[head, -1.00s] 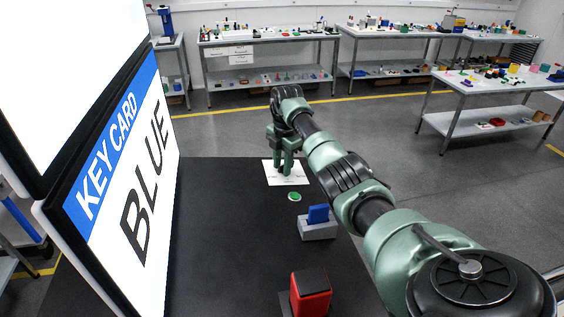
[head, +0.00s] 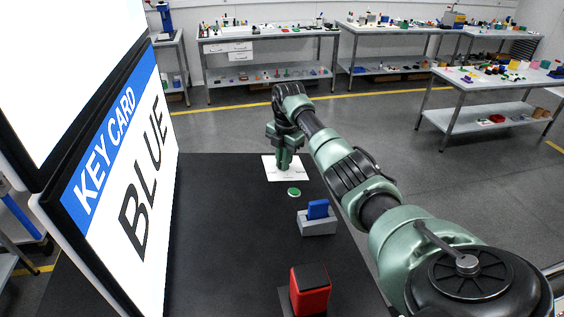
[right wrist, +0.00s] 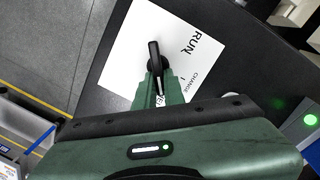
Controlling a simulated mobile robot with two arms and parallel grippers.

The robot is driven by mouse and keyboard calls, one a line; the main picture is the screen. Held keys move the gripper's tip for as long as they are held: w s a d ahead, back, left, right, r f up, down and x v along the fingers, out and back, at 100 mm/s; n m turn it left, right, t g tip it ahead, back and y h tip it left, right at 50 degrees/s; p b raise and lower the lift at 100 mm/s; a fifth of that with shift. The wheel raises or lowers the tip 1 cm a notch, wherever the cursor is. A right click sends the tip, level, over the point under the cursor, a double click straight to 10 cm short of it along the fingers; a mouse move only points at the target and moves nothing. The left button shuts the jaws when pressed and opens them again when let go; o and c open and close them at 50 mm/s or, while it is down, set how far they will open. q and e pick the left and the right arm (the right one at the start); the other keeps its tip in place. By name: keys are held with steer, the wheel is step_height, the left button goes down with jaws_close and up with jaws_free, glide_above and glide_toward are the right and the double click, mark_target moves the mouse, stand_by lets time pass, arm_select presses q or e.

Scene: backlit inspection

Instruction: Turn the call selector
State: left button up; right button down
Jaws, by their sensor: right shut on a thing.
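The call selector has a black lever-like handle (right wrist: 153,55) on a white card (right wrist: 122,45) in the right wrist view. The card carries "RUN" and "CHANGE" with tick marks, and another label is partly hidden by my fingers. The handle's free end lies toward the top of that view. My right gripper (head: 284,166) is over the card (head: 299,174) in the head view, pointing down. It also shows in the right wrist view (right wrist: 160,88), shut on the selector handle, whose lower part its fingers cover. My left gripper is in neither view.
A screen (head: 140,190) at left reads "KEY CARD BLUE". On the black table (head: 225,235) are a green button (head: 294,192), a blue card (head: 318,209) in a grey holder (head: 318,226) and a red block (head: 312,292). Cluttered benches stand behind; the table's middle is clear.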

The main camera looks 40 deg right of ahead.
mark_target(292, 169)
steer(key=n, duration=0.1)
steer(key=n+b, duration=0.1)
steer(key=n, duration=0.1)
steer(key=s+n+b, duration=0.1)
steer(key=n, duration=0.1)
steer(key=shift+d+f+t, duration=0.2)
steer(key=shift+t, duration=0.1)
steer(key=n+b, duration=0.1)
steer(key=n, duration=0.2)
steer(key=shift+s+d+y, duration=0.1)
steer(key=shift+d+y, duration=0.05)
steer(key=shift+y, duration=0.15)
steer(key=n, duration=0.1)
steer(key=n+b, duration=0.1)
steer(key=n, duration=0.1)
steer(key=shift+s+d+n+t+b, duration=0.15)
steer(key=shift+d+n+t+b, duration=0.15)
steer(key=shift+n+b, duration=0.1)
steer(key=n, duration=0.3)
steer(key=n+y+b, duration=0.1)
steer(key=n, duration=0.1)
steer(key=shift+d, duration=0.35)
steer(key=n, duration=0.2)
steer(key=d+n+b, duration=0.1)
steer(key=n, duration=0.2)
steer(key=shift+n+y, duration=0.3)
steer(key=shift+y, duration=0.1)
steer(key=c, duration=1.5)
jaws_free()
